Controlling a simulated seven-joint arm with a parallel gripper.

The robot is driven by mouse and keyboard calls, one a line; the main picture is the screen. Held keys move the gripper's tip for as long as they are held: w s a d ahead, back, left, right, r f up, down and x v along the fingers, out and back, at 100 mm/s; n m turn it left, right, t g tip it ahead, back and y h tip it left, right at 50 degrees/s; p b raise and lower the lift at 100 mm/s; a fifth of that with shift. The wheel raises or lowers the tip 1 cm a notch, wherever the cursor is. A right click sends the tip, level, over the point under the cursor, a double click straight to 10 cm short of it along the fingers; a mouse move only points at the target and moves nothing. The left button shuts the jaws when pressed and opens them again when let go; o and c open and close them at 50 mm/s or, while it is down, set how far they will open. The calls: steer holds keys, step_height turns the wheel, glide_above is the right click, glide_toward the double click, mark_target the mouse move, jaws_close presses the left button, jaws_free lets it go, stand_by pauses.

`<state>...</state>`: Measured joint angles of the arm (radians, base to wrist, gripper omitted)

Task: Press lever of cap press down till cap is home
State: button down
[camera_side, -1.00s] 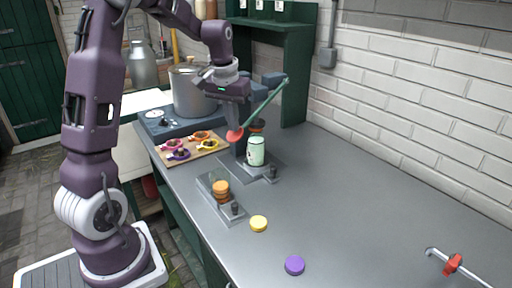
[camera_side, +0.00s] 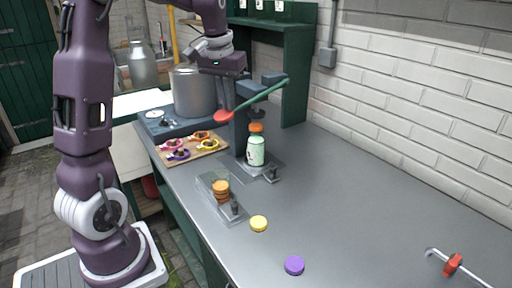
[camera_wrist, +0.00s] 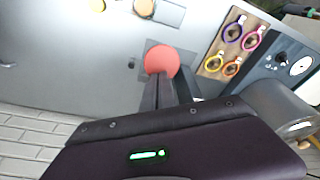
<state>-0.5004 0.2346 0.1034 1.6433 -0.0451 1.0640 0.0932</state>
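The cap press stands on the bench, with a grey base plate, a dark column (camera_side: 238,130) and a green lever (camera_side: 262,96) ending in a red knob (camera_side: 223,116). The lever slopes down toward the knob, at left. A pale green bottle (camera_side: 255,152) stands upright on the press base, with an orange cap (camera_side: 256,128) at its top. Whether the cap is fully seated cannot be told. My gripper (camera_side: 227,106) is above the knob with its fingers together, holding nothing visible. In the wrist view, the red knob (camera_wrist: 161,60) lies just beyond the fingertips; contact is unclear.
A holder (camera_side: 207,184) with stacked orange caps sits in front of the press. A yellow cap (camera_side: 259,223) and a purple cap (camera_side: 294,265) lie on the bench. A wooden board (camera_side: 212,151) with coloured rings and a large pot (camera_side: 192,92) are behind left.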

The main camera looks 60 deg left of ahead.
steer(key=shift+s+r, duration=0.15)
steer(key=shift+r, duration=0.05)
steer(key=shift+s+r, duration=0.25)
steer(key=shift+r, duration=0.4)
steer(key=shift+s+r, duration=0.3)
steer(key=shift+r, duration=0.4)
steer(key=shift+s+r, duration=0.25)
steer(key=shift+r, duration=0.4)
steer(key=shift+s+r, duration=0.2)
steer(key=shift+r, duration=1.75)
step_height(320, 180, up, 6)
